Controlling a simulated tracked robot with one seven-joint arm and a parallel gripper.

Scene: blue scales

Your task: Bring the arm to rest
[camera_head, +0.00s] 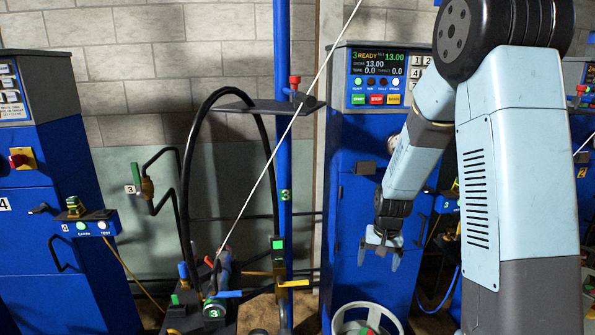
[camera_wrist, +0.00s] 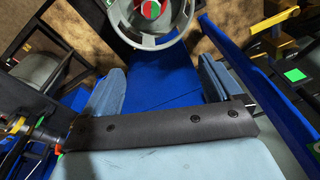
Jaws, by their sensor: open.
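My arm comes down from the upper right in the head view, light blue and grey. My gripper (camera_head: 379,258) hangs at its end with the fingers pointing down, in front of the blue scale cabinet (camera_head: 345,215) with the lit display. The two fingers are apart with nothing between them. In the wrist view my gripper (camera_wrist: 165,90) also shows both grey-blue fingers spread, with blue surface visible between them. No touch is visible.
A blue post (camera_head: 283,150) with a black shelf (camera_head: 268,105) stands left of the gripper. Black hoses, valves and a blue lever (camera_head: 228,294) are at lower left. Another blue cabinet (camera_head: 55,220) stands at far left. A thin white line crosses diagonally. Grey block wall is behind.

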